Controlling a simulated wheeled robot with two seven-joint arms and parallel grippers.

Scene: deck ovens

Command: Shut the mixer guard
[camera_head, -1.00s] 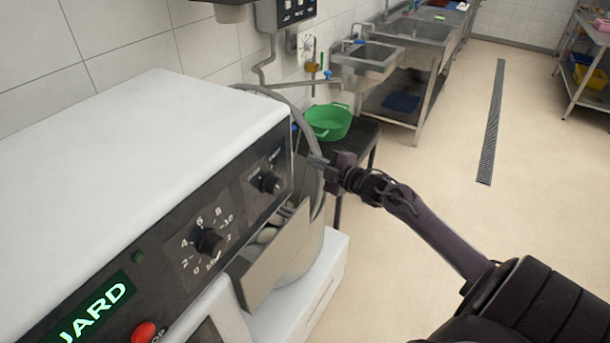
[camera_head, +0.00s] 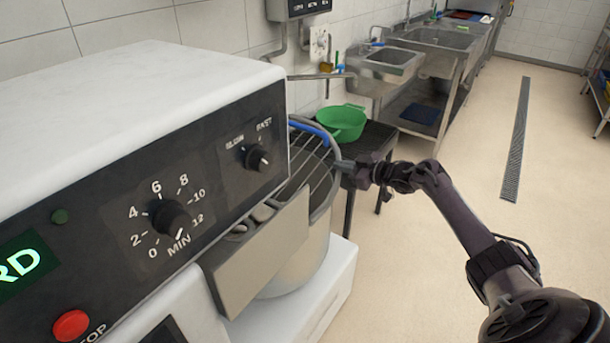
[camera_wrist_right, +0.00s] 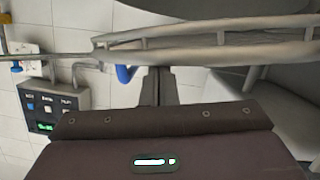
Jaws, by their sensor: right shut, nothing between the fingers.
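The mixer guard (camera_head: 318,164) is a metal rim with wire bars, low over the mixer bowl (camera_head: 300,262). Its far part and the bowl's inside are partly hidden by the mixer head. A blue piece (camera_head: 308,127) shows on the rim's far side. I cannot tell whether the guard is fully down. My right gripper (camera_head: 343,165) is shut and empty, with its fingertips at the guard's right edge. The wrist view shows the fingers (camera_wrist_right: 158,84) just below the guard's rim (camera_wrist_right: 205,38); I cannot tell whether they touch. My left gripper is out of view.
The mixer head (camera_head: 130,95) has dials, a red stop button (camera_head: 71,325) and a lit green display (camera_head: 25,268). A grey chute (camera_head: 262,262) sticks out in front of the bowl. A green basin (camera_head: 342,122) stands on a dark table behind. The floor to the right is clear.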

